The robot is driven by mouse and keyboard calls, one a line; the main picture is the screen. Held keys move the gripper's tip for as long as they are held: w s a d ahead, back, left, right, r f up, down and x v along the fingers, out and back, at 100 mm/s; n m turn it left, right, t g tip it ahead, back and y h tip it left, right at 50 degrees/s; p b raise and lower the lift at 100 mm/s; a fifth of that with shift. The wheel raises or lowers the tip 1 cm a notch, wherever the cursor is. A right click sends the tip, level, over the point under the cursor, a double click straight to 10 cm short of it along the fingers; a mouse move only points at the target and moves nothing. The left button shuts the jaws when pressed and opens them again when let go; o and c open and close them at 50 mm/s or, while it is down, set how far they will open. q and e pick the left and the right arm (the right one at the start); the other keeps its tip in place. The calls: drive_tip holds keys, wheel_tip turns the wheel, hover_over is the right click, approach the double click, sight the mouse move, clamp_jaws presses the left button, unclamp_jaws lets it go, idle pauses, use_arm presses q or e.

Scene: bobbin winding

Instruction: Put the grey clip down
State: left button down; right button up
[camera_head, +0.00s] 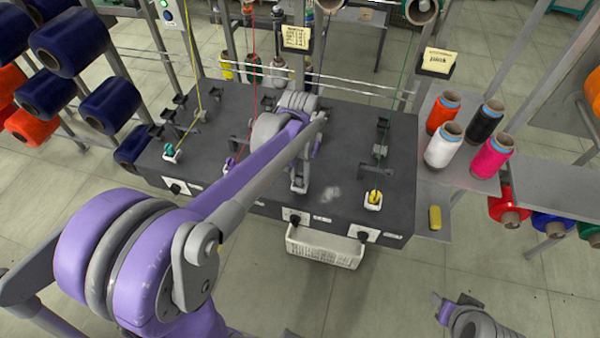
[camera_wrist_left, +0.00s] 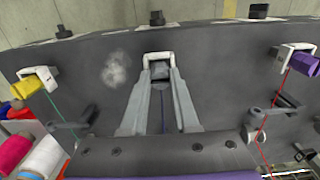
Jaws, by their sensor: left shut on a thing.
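My left gripper (camera_head: 299,188) reaches over the dark winding machine (camera_head: 345,180) to its front part. In the left wrist view its fingers (camera_wrist_left: 160,82) are shut on the small grey clip (camera_wrist_left: 160,70), which sits between the tips at a white holder (camera_wrist_left: 147,57). Whether the clip touches the holder or the machine top cannot be told. A dark blue thread (camera_wrist_left: 163,112) runs between the fingers. In the head view my own arm and fingers hide the clip. Part of my right arm, with what looks like its gripper (camera_head: 452,304), shows at the lower right, apart from the machine.
A yellow bobbin (camera_head: 375,197) sits right of the gripper, a teal one (camera_head: 168,150) and a purple one (camera_wrist_left: 305,65) on the other side. A white basket (camera_head: 325,250) hangs in front. Thread cones (camera_head: 443,147) and a yellow object (camera_head: 435,217) are on the right shelf.

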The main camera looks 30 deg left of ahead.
sight(300, 176)
use_arm(q)
drive_tip(key=shift+f, duration=0.1)
drive_tip(key=c, duration=1.1)
unclamp_jaws()
drive_tip(key=shift+f, duration=0.1)
drive_tip(key=o, duration=0.4)
drive_tip(key=shift+r, duration=0.65)
wheel_tip(300, 176, up, 11)
drive_tip(key=s+d+f+m+t, duration=0.1)
drive_tip(key=s+d+f+t, duration=0.1)
drive_tip(key=s+f, duration=0.1)
drive_tip(key=s+d+f+t, duration=0.2)
drive_tip(key=s+f, duration=0.2)
drive_tip(key=s, duration=0.2)
drive_tip(key=s+d+f+m+t+p, duration=0.1)
drive_tip(key=s+d+f, duration=0.2)
drive_tip(key=s, duration=0.1)
drive_tip(key=shift+s+f+m+t, duration=0.2)
drive_tip(key=shift+f+m+t, duration=0.1)
drive_tip(key=shift+t, duration=0.1)
